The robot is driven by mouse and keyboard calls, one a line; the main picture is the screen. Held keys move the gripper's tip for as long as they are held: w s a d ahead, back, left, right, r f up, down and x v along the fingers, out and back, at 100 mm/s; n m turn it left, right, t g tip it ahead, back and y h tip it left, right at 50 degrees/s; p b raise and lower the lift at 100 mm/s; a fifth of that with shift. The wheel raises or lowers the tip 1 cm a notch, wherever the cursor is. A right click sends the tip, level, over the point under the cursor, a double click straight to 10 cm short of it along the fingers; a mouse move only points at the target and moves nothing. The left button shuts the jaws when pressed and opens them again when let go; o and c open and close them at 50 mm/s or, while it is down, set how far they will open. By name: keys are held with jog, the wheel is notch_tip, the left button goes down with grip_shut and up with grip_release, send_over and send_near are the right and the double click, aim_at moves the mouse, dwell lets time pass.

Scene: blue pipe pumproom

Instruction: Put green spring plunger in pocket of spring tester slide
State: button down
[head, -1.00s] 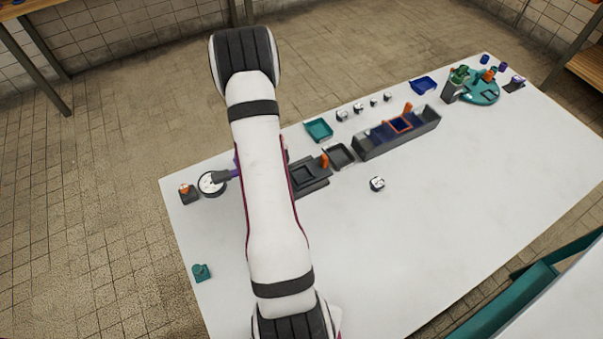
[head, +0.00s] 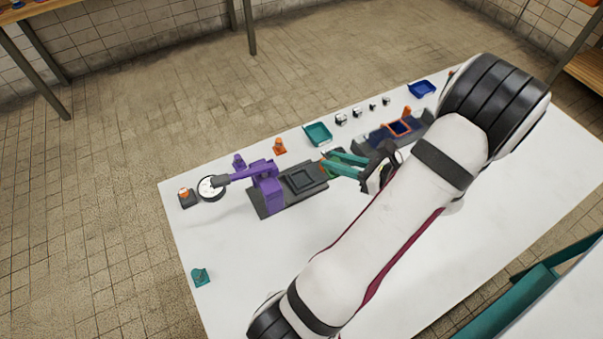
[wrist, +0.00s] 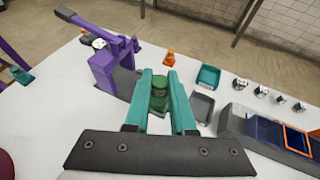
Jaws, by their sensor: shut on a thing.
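The green spring plunger (wrist: 159,96) is between the two teal fingers of my gripper (wrist: 160,92) in the wrist view, and the gripper is shut on it. In the head view my gripper (head: 334,164) is just right of the spring tester, above the table; the plunger cannot be made out clearly there. The purple spring tester (head: 265,185) stands at the left of the table with its dark slide (head: 318,186) reaching right. The square pocket (head: 301,179) in the slide looks empty. In the wrist view the tester (wrist: 110,72) is left of the fingers, and the pocket is hidden.
An orange piece (head: 279,147) and a teal tray (head: 318,134) stand behind the slide. A grey tray (wrist: 203,107) is right of my fingers. A long trough (head: 372,138) lies further right. A round dial (head: 210,188) is left of the tester. The table's front left is mostly clear.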

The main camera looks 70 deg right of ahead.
jog(key=x, duration=0.3)
jog(key=f+x, duration=0.1)
jog(key=x, duration=0.2)
jog(key=a+x, duration=0.1)
jog(key=x, duration=0.3)
jog(key=shift+s+a+f, duration=0.1)
jog(key=shift+a+f, duration=0.05)
notch_tip(320, 180, down, 4)
jog(key=shift+f, duration=0.15)
jog(key=c, duration=0.8)
grip_release()
jog(key=shift+o, duration=0.2)
